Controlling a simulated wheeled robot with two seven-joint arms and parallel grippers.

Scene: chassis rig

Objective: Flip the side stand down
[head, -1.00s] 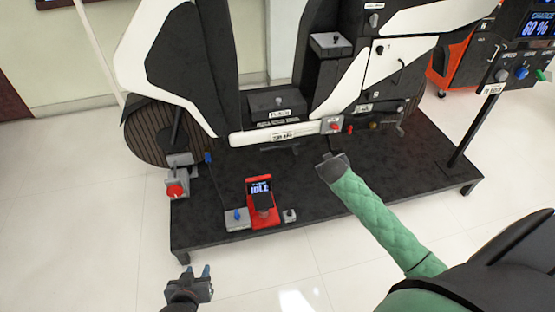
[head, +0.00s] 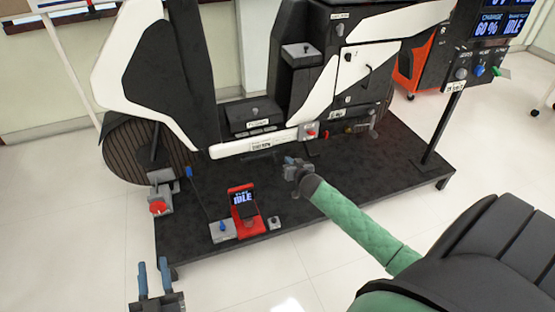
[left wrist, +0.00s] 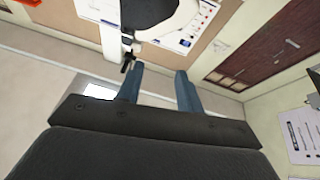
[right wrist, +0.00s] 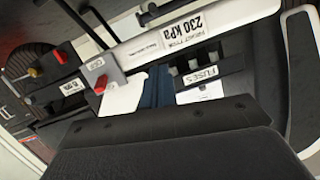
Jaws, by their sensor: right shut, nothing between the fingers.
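The chassis rig, a white and black two-wheeler body (head: 236,148), stands on a black platform (head: 330,200). A thin dark bar (head: 262,157) lies low under its white sill; it may be the side stand, but it is too dark to tell its angle. My right gripper (head: 288,165) is just in front of the sill, over the platform. In the right wrist view its blue fingers (right wrist: 157,86) are together and empty, near the sill with the 230 kPa label (right wrist: 186,30). My left gripper (head: 152,272) is open and empty, off the platform's front left corner; its fingers (left wrist: 158,88) are apart.
A red device with an IDLE display (head: 243,212) stands on the platform's front, beside a grey block (head: 223,231). A red knob (head: 158,208) is at the left edge. A post with control box (head: 480,72) rises at the right. The floor in front is clear.

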